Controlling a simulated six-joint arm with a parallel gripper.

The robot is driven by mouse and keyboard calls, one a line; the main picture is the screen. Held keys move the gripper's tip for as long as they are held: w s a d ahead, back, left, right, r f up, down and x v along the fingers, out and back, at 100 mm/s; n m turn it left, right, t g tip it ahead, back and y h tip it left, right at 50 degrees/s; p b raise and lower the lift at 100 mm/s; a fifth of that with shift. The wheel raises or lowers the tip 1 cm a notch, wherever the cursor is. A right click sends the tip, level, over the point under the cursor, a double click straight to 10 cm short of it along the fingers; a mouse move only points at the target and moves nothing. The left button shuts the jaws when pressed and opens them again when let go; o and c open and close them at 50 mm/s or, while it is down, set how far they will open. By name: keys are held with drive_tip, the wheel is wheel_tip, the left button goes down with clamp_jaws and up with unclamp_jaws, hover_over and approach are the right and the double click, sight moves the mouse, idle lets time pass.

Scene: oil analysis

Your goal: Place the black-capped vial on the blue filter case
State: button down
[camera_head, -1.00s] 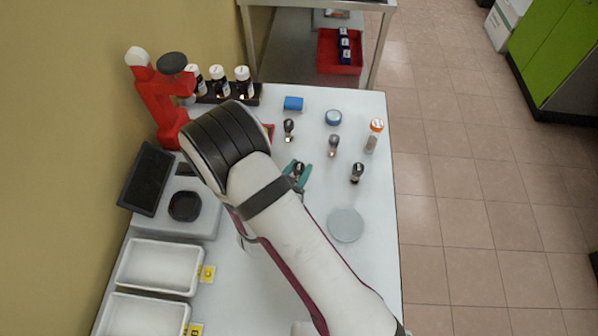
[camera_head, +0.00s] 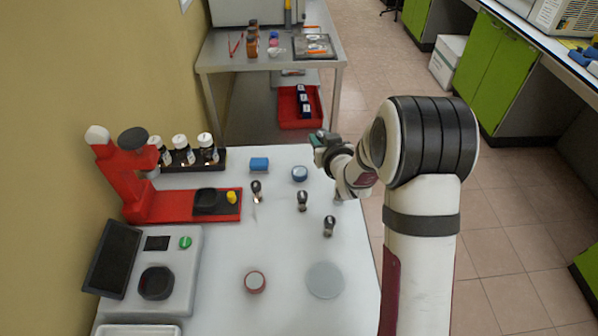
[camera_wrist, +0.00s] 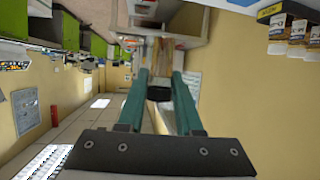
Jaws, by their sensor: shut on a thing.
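My gripper (camera_head: 322,142) is raised above the back right part of the white table. In the wrist view its teal fingers (camera_wrist: 159,88) are shut on a small black-topped thing (camera_wrist: 159,93), which looks like the black-capped vial; its body is mostly hidden.
Small dark-capped vials stand at the table's middle (camera_head: 256,190), (camera_head: 302,200) and (camera_head: 329,226). A rack of bottles (camera_head: 181,155), a red stand (camera_head: 125,185) and a scale (camera_head: 150,270) are at left. A red-rimmed disc (camera_head: 255,281) and grey disc (camera_head: 325,280) lie in front.

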drive_tip(key=d, duration=0.5)
drive_tip(key=shift+n+y, duration=0.3)
drive_tip(key=shift+y, duration=0.1)
drive_tip(key=w+a+f, duration=0.1)
drive_tip(key=a+f, duration=0.1)
drive_tip(key=a, duration=0.1)
drive_tip(key=w+a+f, duration=0.2)
drive_tip(key=a, duration=0.1)
drive_tip(key=w+a+f, duration=0.1)
drive_tip(key=a+f, duration=0.2)
drive_tip(key=shift+w+a, duration=0.25)
drive_tip(key=shift+w, duration=0.1)
hover_over(300, 171)
wheel_tip(300, 171, down, 4)
drive_tip(key=shift+f, duration=0.15)
drive_tip(key=shift+f, duration=0.1)
drive_tip(key=c, duration=0.6)
unclamp_jaws()
